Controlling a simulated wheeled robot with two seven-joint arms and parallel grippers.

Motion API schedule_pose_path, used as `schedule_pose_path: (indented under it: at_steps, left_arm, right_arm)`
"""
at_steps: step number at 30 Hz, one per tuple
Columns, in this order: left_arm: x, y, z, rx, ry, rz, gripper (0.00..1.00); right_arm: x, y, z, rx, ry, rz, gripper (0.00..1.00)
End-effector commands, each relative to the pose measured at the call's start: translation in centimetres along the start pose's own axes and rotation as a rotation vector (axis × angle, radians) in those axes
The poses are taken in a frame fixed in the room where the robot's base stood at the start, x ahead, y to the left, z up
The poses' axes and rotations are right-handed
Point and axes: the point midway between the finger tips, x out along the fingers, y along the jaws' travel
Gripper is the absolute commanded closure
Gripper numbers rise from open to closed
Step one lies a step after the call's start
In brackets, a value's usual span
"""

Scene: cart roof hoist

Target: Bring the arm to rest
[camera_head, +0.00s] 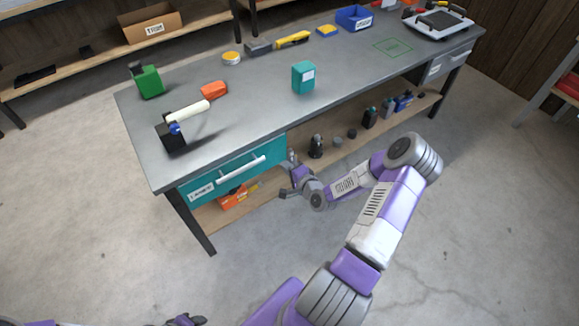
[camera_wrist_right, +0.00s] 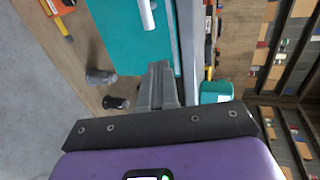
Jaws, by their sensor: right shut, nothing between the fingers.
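My right arm reaches from the bottom of the head view toward the front of the workbench (camera_head: 250,100). My right gripper (camera_head: 291,175) is beside the right end of the teal drawer (camera_head: 215,186), at about drawer height. In the right wrist view its fingers (camera_wrist_right: 160,72) are together with nothing between them. The drawer's teal front and white handle (camera_wrist_right: 147,14) show beyond them. My left gripper (camera_head: 186,320) is only partly seen at the bottom edge, and its jaws cannot be made out.
The lower shelf (camera_head: 270,205) holds several dark items and an orange tool (camera_head: 232,201). Floor before the bench is clear.

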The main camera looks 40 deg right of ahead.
Motion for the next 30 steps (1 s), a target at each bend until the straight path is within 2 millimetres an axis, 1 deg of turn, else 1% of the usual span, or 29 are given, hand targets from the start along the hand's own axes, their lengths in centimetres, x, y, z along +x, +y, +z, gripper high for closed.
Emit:
schedule_pose_path:
  at_steps: [1,4,11,14,17,20,21,23,24,26,27,29,30]
  left_arm:
    - [-0.2,0.1,0.0,0.000,-0.001,0.000,0.57]
    - [-0.3,0.1,0.0,0.000,-0.001,0.000,0.57]
    - [-0.2,0.1,0.0,0.000,-0.001,0.000,0.57]
    - [-0.3,0.1,0.0,0.000,-0.001,0.000,0.57]
    - [-0.4,0.2,0.1,0.000,-0.001,0.000,0.57]
    - [-0.7,0.2,0.1,0.000,-0.001,0.000,0.57]
    - [-0.8,0.3,0.1,0.000,-0.001,0.000,0.57]
    - [-0.9,0.3,0.1,0.000,-0.001,0.000,0.57]
    - [-1.0,0.4,0.1,0.000,-0.001,0.000,0.57]
    - [-1.2,0.4,0.1,0.000,-0.001,0.000,0.57]
    - [-1.3,0.5,0.1,0.000,-0.001,0.000,0.57]
    - [-1.4,0.5,0.1,0.000,-0.001,0.000,0.57]
    - [-1.5,0.6,0.1,0.000,-0.001,0.000,0.57]
  right_arm:
    - [-0.5,-0.1,0.0,0.000,0.000,0.000,1.00]
    - [-1.0,0.0,0.0,0.001,0.000,0.000,1.00]
    - [-1.1,0.1,0.1,0.001,-0.001,0.001,1.00]
    - [-0.8,0.3,1.1,-0.011,-0.023,0.018,1.00]
    - [-0.3,1.4,4.3,-0.055,-0.088,0.079,1.00]
    - [-0.1,3.4,9.4,-0.140,-0.201,0.180,1.00]
    - [-0.3,4.3,11.7,-0.184,-0.257,0.226,1.00]
    - [-0.9,5.8,14.9,-0.259,-0.343,0.294,1.00]
    - [-1.6,6.8,17.0,-0.309,-0.401,0.338,1.00]
    - [-2.8,8.3,19.8,-0.389,-0.490,0.400,1.00]
    - [-3.8,9.2,21.5,-0.444,-0.550,0.438,1.00]
    - [-5.5,10.5,23.9,-0.529,-0.641,0.493,1.00]
    - [-6.8,11.4,25.2,-0.588,-0.702,0.528,1.00]
